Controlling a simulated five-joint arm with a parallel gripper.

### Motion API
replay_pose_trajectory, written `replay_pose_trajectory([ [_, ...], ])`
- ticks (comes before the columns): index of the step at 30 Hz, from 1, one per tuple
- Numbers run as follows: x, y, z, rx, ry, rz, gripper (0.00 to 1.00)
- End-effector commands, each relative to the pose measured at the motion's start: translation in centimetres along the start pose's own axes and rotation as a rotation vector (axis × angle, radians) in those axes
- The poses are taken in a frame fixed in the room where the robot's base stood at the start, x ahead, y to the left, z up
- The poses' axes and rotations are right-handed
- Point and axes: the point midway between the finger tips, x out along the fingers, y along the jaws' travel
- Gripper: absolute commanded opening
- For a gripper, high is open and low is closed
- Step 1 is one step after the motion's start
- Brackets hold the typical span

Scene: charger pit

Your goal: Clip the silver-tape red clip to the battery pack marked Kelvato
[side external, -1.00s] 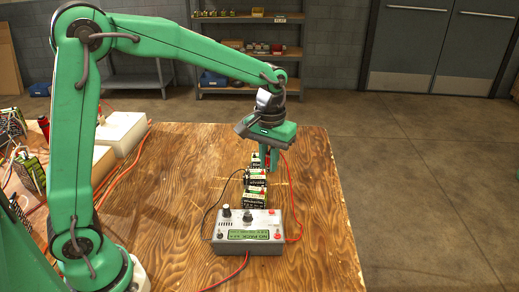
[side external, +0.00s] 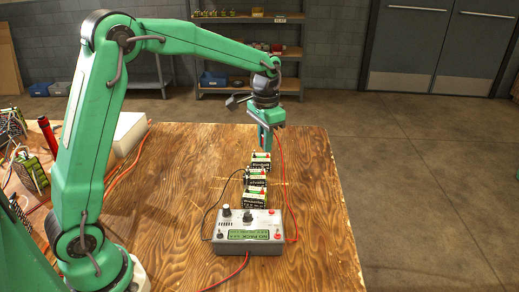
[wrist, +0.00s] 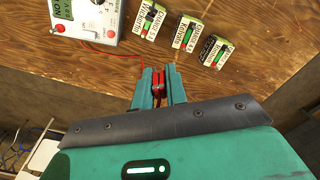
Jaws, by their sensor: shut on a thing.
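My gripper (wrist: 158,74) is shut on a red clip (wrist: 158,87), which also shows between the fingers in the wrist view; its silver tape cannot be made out. In the side view my gripper (side external: 267,147) points down above the far end of the row of packs. Three small white, green and black battery packs stand in a row. The middle one (side external: 256,178) appears to read Kelvato; it is also in the wrist view (wrist: 187,33). The far pack (side external: 261,161) and the near pack (side external: 255,198) flank it. The clip is apart from all packs.
A grey charger box (side external: 247,232) with a knob and a "NO PACK" display stands in front of the packs. A red lead (side external: 297,215) runs from it towards my gripper, and a black lead (side external: 207,207) towards the packs. The wooden table (side external: 330,250) is clear at right.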

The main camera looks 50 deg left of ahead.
Motion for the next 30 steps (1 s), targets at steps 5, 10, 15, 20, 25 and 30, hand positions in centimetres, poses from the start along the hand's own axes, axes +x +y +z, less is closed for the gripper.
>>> replay_pose_trajectory([
  [5, 0.0, -1.6, -0.7, 0.091, 0.001, 0.0, 0.01],
  [10, 0.0, -3.0, -1.4, 0.181, 0.0, 0.0, 0.01],
  [15, 0.0, -4.4, -2.0, 0.27, 0.0, 0.0, 0.01],
  [20, 1.5, -4.7, -2.2, 0.304, -0.003, 0.001, 0.01],
  [25, 3.0, -4.7, -2.2, 0.302, -0.001, 0.0, 0.01],
  [30, 3.5, -4.7, -2.2, 0.301, 0.001, 0.0, 0.01],
])
